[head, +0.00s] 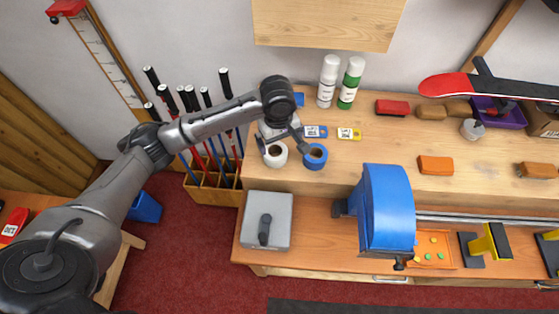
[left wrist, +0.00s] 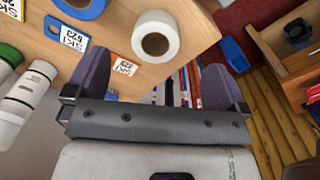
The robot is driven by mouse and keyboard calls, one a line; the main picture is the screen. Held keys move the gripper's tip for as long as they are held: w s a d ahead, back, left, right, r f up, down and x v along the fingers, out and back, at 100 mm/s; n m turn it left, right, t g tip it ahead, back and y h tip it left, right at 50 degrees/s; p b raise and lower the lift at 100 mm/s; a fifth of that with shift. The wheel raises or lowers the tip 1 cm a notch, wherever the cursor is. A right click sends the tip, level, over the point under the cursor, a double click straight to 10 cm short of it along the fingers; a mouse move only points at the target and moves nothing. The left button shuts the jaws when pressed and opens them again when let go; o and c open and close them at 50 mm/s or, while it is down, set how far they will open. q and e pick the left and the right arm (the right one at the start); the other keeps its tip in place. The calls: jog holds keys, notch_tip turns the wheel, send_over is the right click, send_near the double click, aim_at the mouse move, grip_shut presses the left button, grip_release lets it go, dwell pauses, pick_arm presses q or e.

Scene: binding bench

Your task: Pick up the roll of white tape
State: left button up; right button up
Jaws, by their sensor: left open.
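The roll of white tape (head: 275,163) lies near the left front corner of the wooden bench top, with its round hole facing up. It also shows in the left wrist view (left wrist: 171,30), just beyond the fingertips. My left gripper (head: 284,145) is open and empty right over the roll, one finger toward each side of it. In the left wrist view my gripper (left wrist: 156,66) has its two fingers wide apart, with the roll between their lines. A roll of blue tape (head: 315,164) lies close to the right of the white roll. My right gripper is not in view.
Blue and yellow tags (head: 349,134) lie behind the tape rolls. White and green bottles (head: 350,83) stand at the back. A bin of long-handled poles (head: 209,194) stands left of the bench. A grey box (head: 267,221) and a blue machine (head: 386,215) are in front.

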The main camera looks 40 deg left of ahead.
pick_arm(q)
jog(key=w+a+n, duration=0.1)
jog(key=a+n, duration=0.1)
jog(key=b, duration=0.1)
send_near(276, 155)
jog(key=shift+s+d+f, duration=0.35)
jog(key=shift+s+d, duration=0.05)
jog(key=shift+d, duration=0.15)
jog(key=shift+s+d+f, duration=0.35)
jog(key=shift+d, duration=0.2)
jog(key=shift+w+a+f, duration=0.1)
jog(key=shift+a+f, duration=0.05)
jog(key=shift+f, duration=1.15)
jog(key=shift+w+a+f, duration=0.1)
jog(key=shift+f, duration=1.2)
jog(key=c, duration=0.7)
